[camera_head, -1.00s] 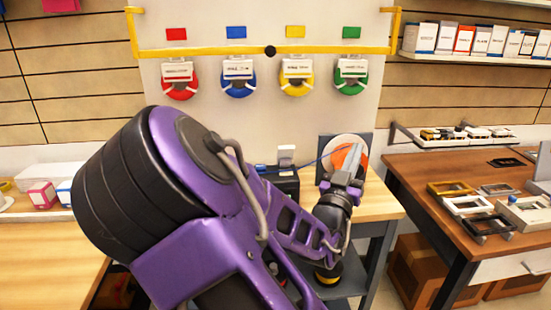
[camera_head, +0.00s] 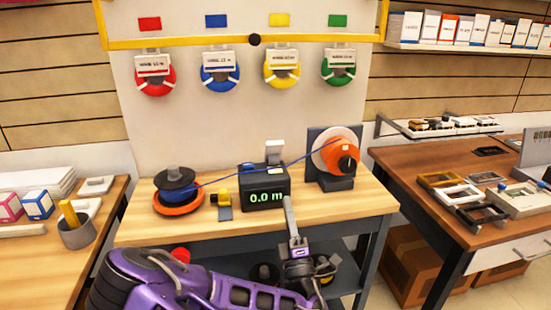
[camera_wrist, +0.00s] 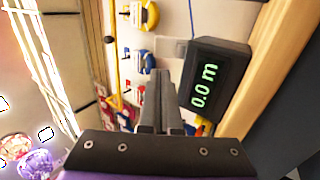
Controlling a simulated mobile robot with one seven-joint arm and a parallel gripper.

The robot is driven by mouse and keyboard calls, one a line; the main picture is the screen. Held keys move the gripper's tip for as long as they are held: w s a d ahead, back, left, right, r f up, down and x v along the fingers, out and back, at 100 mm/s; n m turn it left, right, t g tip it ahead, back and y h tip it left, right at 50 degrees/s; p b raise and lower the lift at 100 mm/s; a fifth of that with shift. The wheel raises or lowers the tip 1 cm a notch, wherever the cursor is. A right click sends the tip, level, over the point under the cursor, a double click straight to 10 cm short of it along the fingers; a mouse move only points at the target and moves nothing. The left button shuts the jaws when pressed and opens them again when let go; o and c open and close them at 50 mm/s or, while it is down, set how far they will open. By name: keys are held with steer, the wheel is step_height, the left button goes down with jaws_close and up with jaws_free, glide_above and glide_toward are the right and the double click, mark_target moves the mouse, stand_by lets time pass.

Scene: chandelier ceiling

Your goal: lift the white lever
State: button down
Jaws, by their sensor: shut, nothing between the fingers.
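The white lever (camera_head: 275,150) stands up at the back of a black length meter (camera_head: 265,189) that reads 0.0 m on the workbench. In the wrist view the meter (camera_wrist: 213,80) is turned on its side, right of my fingers. A pale block beside it, probably the lever (camera_wrist: 172,48), blends into the white board. My gripper (camera_head: 289,203) is shut and empty, its fingers pointing up in front of the bench near the meter's right front corner. It also shows in the wrist view (camera_wrist: 160,80). It is apart from the lever.
A blue cable runs above the meter from a dark spool (camera_head: 176,184) to an orange-and-white reel (camera_head: 338,150). A small yellow clamp (camera_head: 222,198) lies left of the meter. Colored coils hang on the board behind. Bare bench (camera_head: 350,203) lies at the right front.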

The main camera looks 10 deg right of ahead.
mark_target(276, 147)
steer(key=p+x, duration=0.1)
steer(key=x, duration=1.3)
steer(key=shift+r, duration=0.1)
